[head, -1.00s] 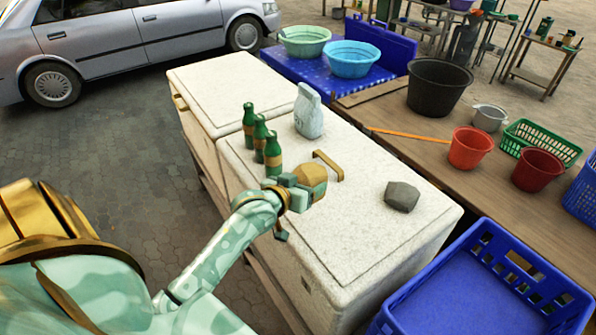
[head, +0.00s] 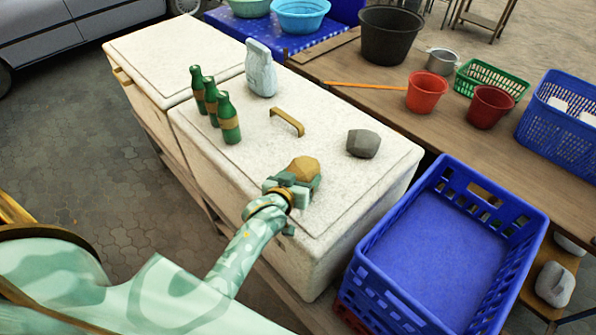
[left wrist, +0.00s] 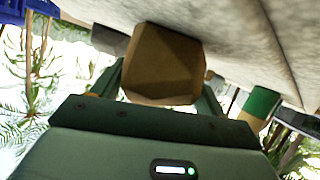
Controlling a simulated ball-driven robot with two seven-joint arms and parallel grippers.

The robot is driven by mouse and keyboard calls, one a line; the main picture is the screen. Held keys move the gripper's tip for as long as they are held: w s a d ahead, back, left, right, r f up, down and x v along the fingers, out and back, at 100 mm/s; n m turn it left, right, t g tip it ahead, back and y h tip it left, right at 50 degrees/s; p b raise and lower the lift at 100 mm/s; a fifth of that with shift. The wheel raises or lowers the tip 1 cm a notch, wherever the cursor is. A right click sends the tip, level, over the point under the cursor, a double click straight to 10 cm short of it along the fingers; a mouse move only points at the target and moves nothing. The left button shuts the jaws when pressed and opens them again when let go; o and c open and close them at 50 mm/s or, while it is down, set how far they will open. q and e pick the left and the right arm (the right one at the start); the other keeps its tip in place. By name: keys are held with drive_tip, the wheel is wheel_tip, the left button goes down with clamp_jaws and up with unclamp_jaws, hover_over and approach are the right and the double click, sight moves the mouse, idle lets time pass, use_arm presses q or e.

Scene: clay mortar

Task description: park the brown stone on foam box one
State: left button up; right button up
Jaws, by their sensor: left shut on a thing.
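The brown stone (head: 304,168) is a faceted tan lump in the jaws of my left gripper (head: 296,180). In the left wrist view the brown stone (left wrist: 165,62) sits between the two fingers, which are shut on it. The gripper and stone are over the front part of the nearer white foam box (head: 345,215), close to its lid; I cannot tell whether the stone touches it. A second white foam box (head: 160,65) stands behind it. No label shows which is box one. My right gripper is not in view.
The nearer lid holds several things: green bottles (head: 228,120), a pale bag-like object (head: 261,70), a brass handle (head: 287,121) and a grey stone (head: 363,144). A blue crate (head: 440,250) stands to the right. Free lid lies in front of the grey stone.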

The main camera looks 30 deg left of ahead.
use_arm(q)
drive_tip(key=shift+r, duration=0.15)
drive_tip(key=o, duration=1.8)
drive_tip(key=shift+f, duration=0.2)
drive_tip(key=shift+s+r, duration=0.15)
drive_tip(key=shift+s, duration=0.05)
drive_tip(key=p+v, duration=0.1)
drive_tip(key=v, duration=1)
drive_tip(key=shift+s+r, duration=0.2)
drive_tip(key=shift+s, duration=0.1)
